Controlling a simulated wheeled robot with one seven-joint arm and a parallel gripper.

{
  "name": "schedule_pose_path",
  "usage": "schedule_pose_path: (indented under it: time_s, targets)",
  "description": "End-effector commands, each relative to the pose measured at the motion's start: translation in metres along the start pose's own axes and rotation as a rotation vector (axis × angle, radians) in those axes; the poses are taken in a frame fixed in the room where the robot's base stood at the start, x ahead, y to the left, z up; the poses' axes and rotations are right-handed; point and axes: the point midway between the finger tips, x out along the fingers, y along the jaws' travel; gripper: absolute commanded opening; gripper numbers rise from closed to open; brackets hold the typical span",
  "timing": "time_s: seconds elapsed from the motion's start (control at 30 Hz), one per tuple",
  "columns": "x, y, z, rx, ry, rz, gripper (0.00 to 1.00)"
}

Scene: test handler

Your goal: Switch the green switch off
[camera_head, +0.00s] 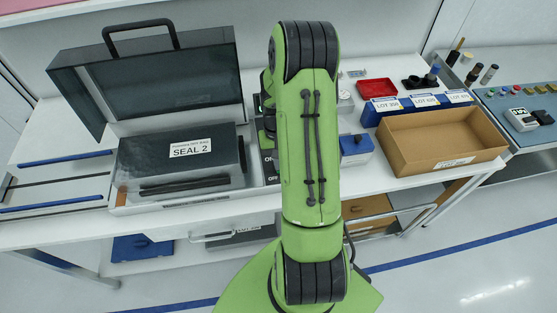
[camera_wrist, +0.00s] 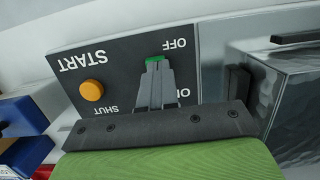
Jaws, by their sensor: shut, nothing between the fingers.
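The green switch (camera_wrist: 153,60) shows in the wrist view as a small green piece at the tips of my gripper (camera_wrist: 158,70). It sits on a dark panel (camera_wrist: 112,55), close to the upside-down OFF label; the ON label is lower, beside my fingers. My gripper is shut with nothing between its fingers. The fingertips overlap the switch in the picture and hide part of it; I cannot tell whether they touch it. In the head view my arm hides the switch and most of the panel.
An orange button (camera_wrist: 92,91) sits on the same panel, by START and SHUT lettering. In the head view, a dark clear-lidded case (camera_head: 180,165) stands left of my arm. A blue box (camera_head: 355,147) and an open brown tray (camera_head: 394,158) are to the right.

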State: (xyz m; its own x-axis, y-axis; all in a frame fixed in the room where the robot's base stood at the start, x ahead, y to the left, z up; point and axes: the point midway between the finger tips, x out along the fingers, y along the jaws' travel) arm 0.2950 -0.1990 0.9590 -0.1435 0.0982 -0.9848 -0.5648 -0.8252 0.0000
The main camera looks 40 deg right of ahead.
Motion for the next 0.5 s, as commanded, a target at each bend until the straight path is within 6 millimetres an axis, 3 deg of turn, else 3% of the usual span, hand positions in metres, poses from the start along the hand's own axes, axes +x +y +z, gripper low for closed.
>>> schedule_pose_path:
  time_s: [0.5]
  targets:
    - [0.020, 0.000, 0.009, 0.000, 0.249, 0.000, 0.00]
